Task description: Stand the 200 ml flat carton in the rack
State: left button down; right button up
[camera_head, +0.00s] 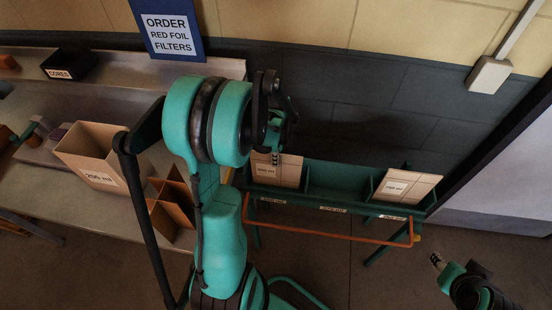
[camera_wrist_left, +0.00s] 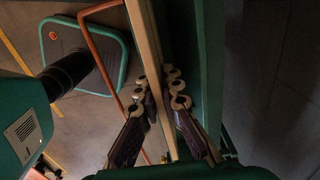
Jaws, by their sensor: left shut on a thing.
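The green rack (camera_head: 335,183) stands against the dark lower wall, with its compartments side by side. A pale flat carton (camera_head: 277,172) stands upright in the left compartment, below my left gripper (camera_head: 276,153). In the left wrist view, my left gripper (camera_wrist_left: 160,108) is shut on this carton, seen edge-on as a narrow tan strip (camera_wrist_left: 150,55) between the fingers. Its label is partly hidden and too small to read surely. The rack's middle compartment looks empty. Another labelled flat carton (camera_head: 405,186) leans in the right compartment. My right gripper (camera_head: 438,260) is at the lower right, away from the rack.
An orange rail (camera_head: 335,238) runs along the rack's front. On the left, a bench (camera_head: 50,185) bears an open box marked 200 ml (camera_head: 92,160) and a brown divided box (camera_head: 172,205). A black box (camera_head: 70,65) sits on the shelf behind. The floor before the rack is clear.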

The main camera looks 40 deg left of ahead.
pick_arm(q)
jog(key=c, duration=1.6)
grip_release()
jog(key=shift+r, duration=0.15)
notch_tip(320, 180, up, 12)
jog(key=shift+f, duration=0.1)
jog(key=shift+d, duration=0.1)
jog(key=s+d+n+t+b, duration=0.1)
jog(key=s+d+n+t, duration=0.1)
jog(key=d+n, duration=0.2)
jog(key=s+d+n+t+b, duration=0.1)
jog(key=d+n, duration=0.3)
jog(key=d, duration=0.4)
jog(key=s+d+n+t+b, duration=0.1)
jog(key=s+d+n+t, duration=0.3)
jog(key=d, duration=0.2)
jog(key=shift+s+d, duration=0.1)
jog(key=shift+d, duration=0.05)
